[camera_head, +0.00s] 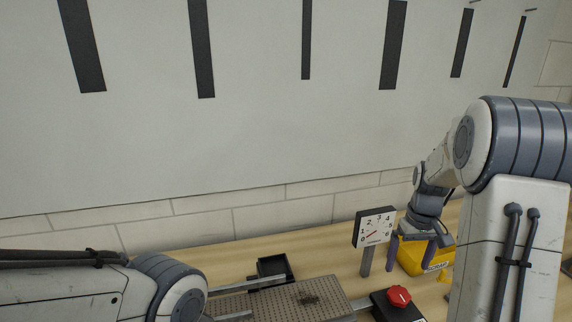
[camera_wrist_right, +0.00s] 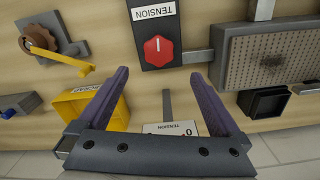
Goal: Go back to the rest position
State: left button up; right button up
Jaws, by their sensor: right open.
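My right gripper (camera_head: 410,267) hangs above the table beside the yellow bin (camera_head: 446,263), pointing down with its two purple fingers apart and nothing between them. In the right wrist view my right gripper (camera_wrist_right: 160,76) is open and empty. The yellow bin (camera_wrist_right: 65,104) shows there left of the fingers, partly hidden by one finger. The dial gauge (camera_wrist_right: 160,128) lies between the finger bases, partly covered by the gripper body. Only my left arm's upper links show at the lower left of the head view; the left gripper is out of view.
The dial gauge (camera_head: 376,227) stands on a post just left of my right gripper. A black box with a red knob (camera_head: 399,296) is in front. A perforated plate (camera_head: 280,303) and small black tray (camera_head: 291,266) lie left. A crank (camera_wrist_right: 42,38) shows in the wrist view.

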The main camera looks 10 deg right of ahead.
jog(key=s+a+r+n, duration=0.2)
jog(key=s+a, duration=0.1)
jog(key=a, duration=0.9)
jog(key=s+a+r+n, duration=0.2)
jog(key=a+n, duration=0.1)
jog(key=a, duration=0.9)
jog(key=s+a+n, duration=0.2)
jog(key=s+a, duration=0.3)
jog(key=s, duration=0.3)
jog(key=s+a+n+y, duration=0.1)
jog(key=s+a, duration=0.3)
jog(key=s, duration=0.4)
jog(key=shift+s+a+r+n, duration=0.2)
jog(key=shift+a+n, duration=0.15)
jog(key=shift+n, duration=0.15)
jog(key=shift+s, duration=0.15)
jog(key=shift+c, duration=0.3)
